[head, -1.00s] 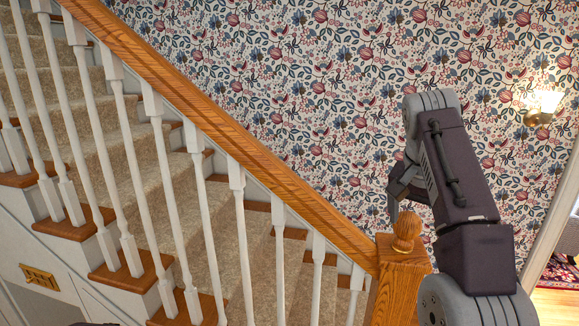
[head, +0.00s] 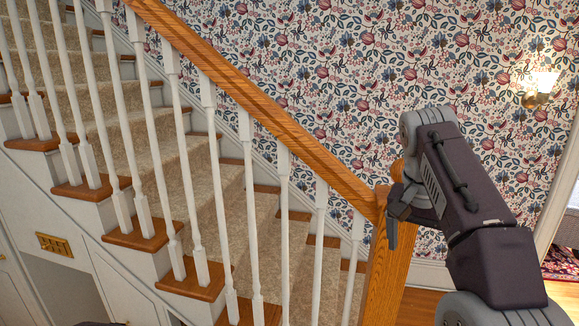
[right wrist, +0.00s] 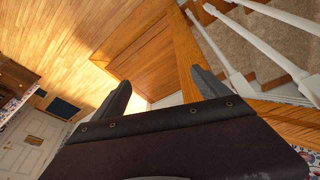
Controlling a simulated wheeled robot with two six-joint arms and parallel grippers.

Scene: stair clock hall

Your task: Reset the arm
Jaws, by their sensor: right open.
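My right arm comes in from the lower right in the head view, bent at the elbow. Its gripper (head: 392,222) hangs at the near side of the wooden newel post (head: 384,275) and covers part of the post's top. Whether it touches the post cannot be told. In the right wrist view the two fingers of the right gripper (right wrist: 163,92) stand wide apart with nothing between them. The newel post (right wrist: 181,55) shows beyond them there. My left gripper is in neither view.
A wooden handrail (head: 255,100) with white balusters (head: 246,215) slopes down to the newel post. Carpeted stairs (head: 262,240) lie behind it. A lit wall lamp (head: 541,88) is on the flowered wall. Open wooden floor (right wrist: 85,40) and a white door (right wrist: 30,145) show in the right wrist view.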

